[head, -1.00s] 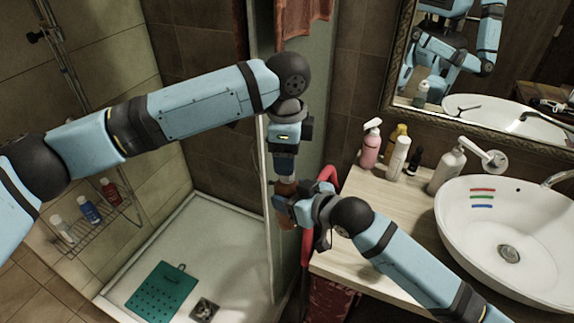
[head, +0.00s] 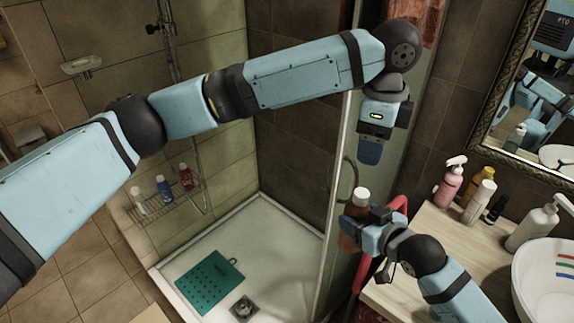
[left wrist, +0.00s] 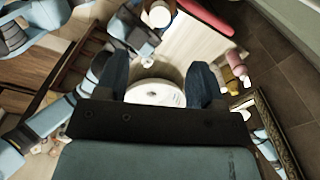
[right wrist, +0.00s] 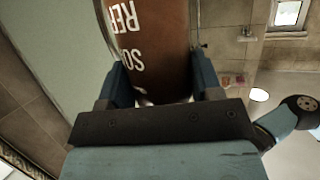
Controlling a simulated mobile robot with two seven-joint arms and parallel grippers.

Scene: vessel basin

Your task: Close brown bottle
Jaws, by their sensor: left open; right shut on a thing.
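The brown bottle (head: 352,232) is upright in my right gripper (head: 360,228), with a white cap (head: 361,196) on its top. The right wrist view shows the brown bottle (right wrist: 152,40), with white lettering, between the fingers of my right gripper (right wrist: 163,88). My left gripper (head: 370,152) is open and empty above the bottle, apart from the cap. In the left wrist view, the cap (left wrist: 158,14) shows at the top edge, beyond the open left gripper (left wrist: 160,80). How tightly the cap sits cannot be seen.
A glass shower panel (head: 345,150) stands just left of the bottle. A wooden counter (head: 430,250) at the right holds several bottles, a pink pump bottle (head: 448,186) and a white basin (head: 545,290). A red towel rail (head: 397,212) is close behind the right gripper.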

